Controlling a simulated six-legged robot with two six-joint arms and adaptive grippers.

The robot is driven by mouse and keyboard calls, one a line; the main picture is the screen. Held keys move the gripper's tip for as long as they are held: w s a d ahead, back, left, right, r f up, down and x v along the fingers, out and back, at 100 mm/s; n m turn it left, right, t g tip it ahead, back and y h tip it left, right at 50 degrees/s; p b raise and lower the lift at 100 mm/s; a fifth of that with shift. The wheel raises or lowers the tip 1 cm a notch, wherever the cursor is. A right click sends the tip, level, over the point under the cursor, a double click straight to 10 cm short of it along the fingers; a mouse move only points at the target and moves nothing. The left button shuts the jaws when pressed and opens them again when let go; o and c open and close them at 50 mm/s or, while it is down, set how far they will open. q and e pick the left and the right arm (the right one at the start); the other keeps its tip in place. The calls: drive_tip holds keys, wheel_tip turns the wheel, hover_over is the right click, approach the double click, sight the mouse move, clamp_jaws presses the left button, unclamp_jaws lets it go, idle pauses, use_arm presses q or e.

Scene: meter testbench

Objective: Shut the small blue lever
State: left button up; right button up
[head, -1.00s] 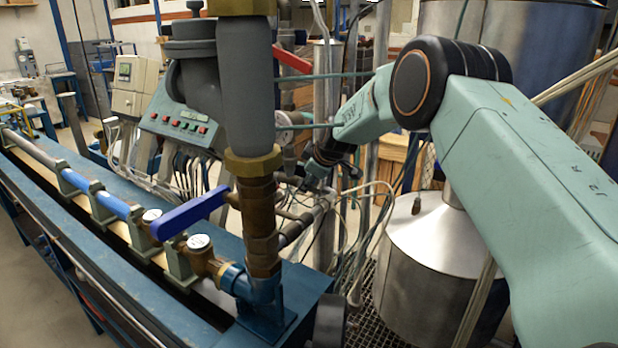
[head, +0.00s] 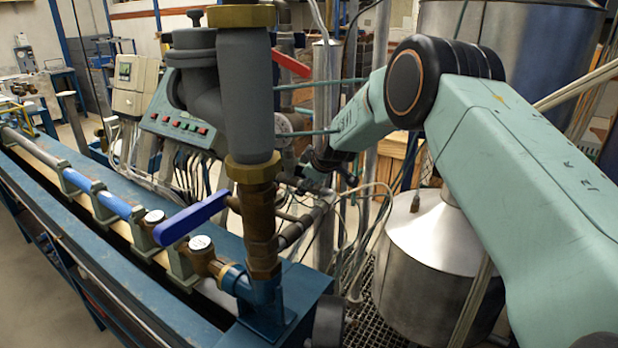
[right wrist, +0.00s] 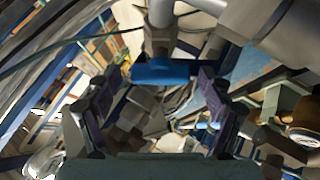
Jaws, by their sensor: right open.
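In the right wrist view a small blue lever (right wrist: 165,72) lies crosswise on a valve below a grey pipe. My right gripper (right wrist: 160,92) is open, with one dark finger on each side of the picture. The lever shows between and just beyond the fingertips; I cannot tell whether they touch it. In the head view my right arm reaches in from the right, and its gripper end is small and partly lost among pipes and hoses behind the brown fitting. I cannot make out the small lever there. My left gripper is not in view.
A larger blue lever (head: 190,220) sticks out left from the thick vertical pipe (head: 245,105) in front. A red lever (head: 291,63) is behind it. A control box (head: 183,122), loose hoses and a steel tank (head: 435,255) crowd the area around my right arm.

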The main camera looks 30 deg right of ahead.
drive_tip(key=v, duration=1.2)
idle(1.1)
drive_tip(key=shift+w+f, duration=0.1)
idle(0.4)
drive_tip(key=x, duration=0.7)
idle(0.7)
drive_tip(key=shift+w, duration=0.1)
